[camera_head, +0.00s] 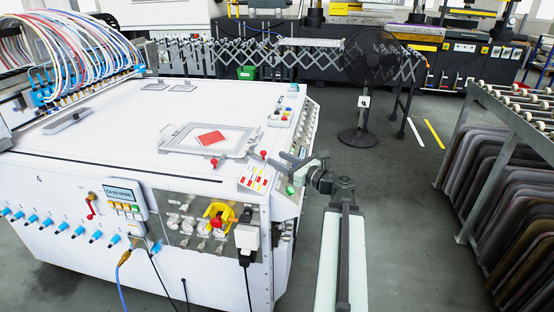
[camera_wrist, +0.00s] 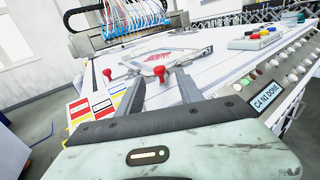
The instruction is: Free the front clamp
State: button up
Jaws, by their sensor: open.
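A grey frame (camera_head: 176,141) holding a red patch (camera_head: 211,138) lies on the white machine top. One red-knobbed clamp (camera_head: 214,162) is at its near edge; another red knob (camera_head: 263,154) is near its right corner. The names do not show which is the front clamp. In the wrist view, one red knob (camera_wrist: 159,71) stands upright in line with the gap between my fingers, beyond them. The other red knob (camera_wrist: 107,73) is left of my fingers. My gripper (camera_head: 278,160) is open and empty, reaching in from the right; I see no contact with a knob.
A coloured label card (camera_head: 257,177) lies below the fingers at the machine's right corner. A button box (camera_head: 282,117) stands behind the gripper. A fan (camera_head: 362,95) stands behind, and a rack of dark panels (camera_head: 505,190) is at right. The floor between is clear.

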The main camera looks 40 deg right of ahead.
jog(key=c, duration=0.4)
jog(key=shift+d+n, duration=0.4)
jog(key=shift+n, duration=0.2)
jog(key=c, duration=0.5)
jog(key=d+n, duration=0.1)
jog(key=n, duration=0.2)
jog(key=d+n+y, duration=0.1)
jog(key=d+n, duration=0.1)
jog(key=n, duration=0.1)
jog(key=d+n, duration=0.2)
jog(key=n, duration=0.1)
jog(key=shift+s+d+n+y, duration=0.15)
jog(key=shift+s+n+y, duration=0.25)
grip_shut()
jog(key=s+d+n+g+y, duration=0.15)
jog(key=d+n, duration=0.25)
jog(key=n, duration=0.5)
jog(key=shift+t, duration=0.25)
jog(key=x, duration=0.9)
jog(key=shift+s+a, duration=0.15)
jog(key=shift+a, duration=0.1)
jog(key=a, duration=0.3)
jog(key=shift+a, duration=0.7)
